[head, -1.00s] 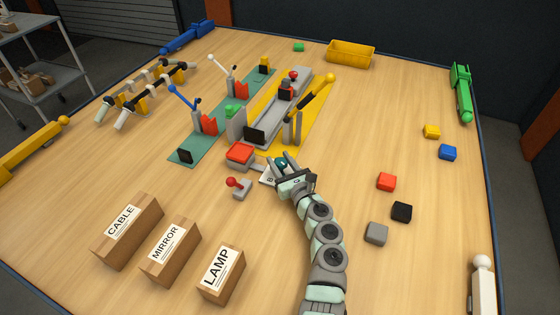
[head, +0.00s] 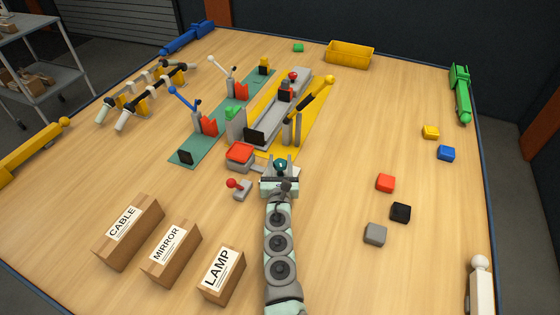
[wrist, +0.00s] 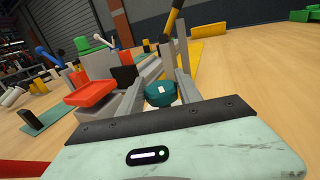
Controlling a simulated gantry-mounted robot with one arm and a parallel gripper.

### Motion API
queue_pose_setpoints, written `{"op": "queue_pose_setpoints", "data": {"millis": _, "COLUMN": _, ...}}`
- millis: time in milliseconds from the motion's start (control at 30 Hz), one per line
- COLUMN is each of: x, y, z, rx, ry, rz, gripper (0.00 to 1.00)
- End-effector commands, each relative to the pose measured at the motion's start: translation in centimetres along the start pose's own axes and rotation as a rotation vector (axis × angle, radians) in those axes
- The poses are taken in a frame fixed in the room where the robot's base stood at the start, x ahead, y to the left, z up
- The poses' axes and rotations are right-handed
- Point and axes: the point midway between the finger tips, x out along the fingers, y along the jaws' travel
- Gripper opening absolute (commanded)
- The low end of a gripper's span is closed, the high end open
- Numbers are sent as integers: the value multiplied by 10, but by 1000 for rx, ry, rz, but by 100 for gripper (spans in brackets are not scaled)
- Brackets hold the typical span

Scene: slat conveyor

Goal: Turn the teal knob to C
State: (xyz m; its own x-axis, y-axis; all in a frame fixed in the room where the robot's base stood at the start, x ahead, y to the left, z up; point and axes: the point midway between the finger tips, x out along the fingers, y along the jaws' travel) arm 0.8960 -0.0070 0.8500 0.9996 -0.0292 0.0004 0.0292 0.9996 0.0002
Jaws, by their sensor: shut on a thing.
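The teal knob (head: 280,163) stands near the middle of the table, in front of the slat conveyor. It also shows in the wrist view (wrist: 161,93), with a small white mark on its top. My gripper (head: 279,169) is shut on the knob, one finger on each side of it. In the wrist view my gripper (wrist: 162,88) points forward, its fingers rising past both sides of the knob. The knob's pale base plate is mostly hidden by my gripper, and I cannot read its letters or tell which one the mark faces.
A red push button (head: 240,152) and a red-topped joystick (head: 239,187) stand close on the left. The conveyor's yellow lever (head: 318,96) rises behind. Labelled boxes, such as LAMP (head: 221,275), stand front left. Loose blocks (head: 385,183) lie to the right.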

Motion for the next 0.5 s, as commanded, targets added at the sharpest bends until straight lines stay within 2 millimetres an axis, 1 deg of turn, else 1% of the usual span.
{"op": "queue_pose_setpoints", "data": {"millis": 33, "x": 0, "y": 2, "z": 1, "rx": 1, "ry": 0, "rz": -15, "gripper": 1}}
{"op": "queue_pose_setpoints", "data": {"millis": 200, "x": 0, "y": 1, "z": 1, "rx": 1, "ry": -1, "rz": -60, "gripper": 1}}
{"op": "queue_pose_setpoints", "data": {"millis": 500, "x": 0, "y": 0, "z": 0, "rx": 0, "ry": -1, "rz": -76, "gripper": 1}}
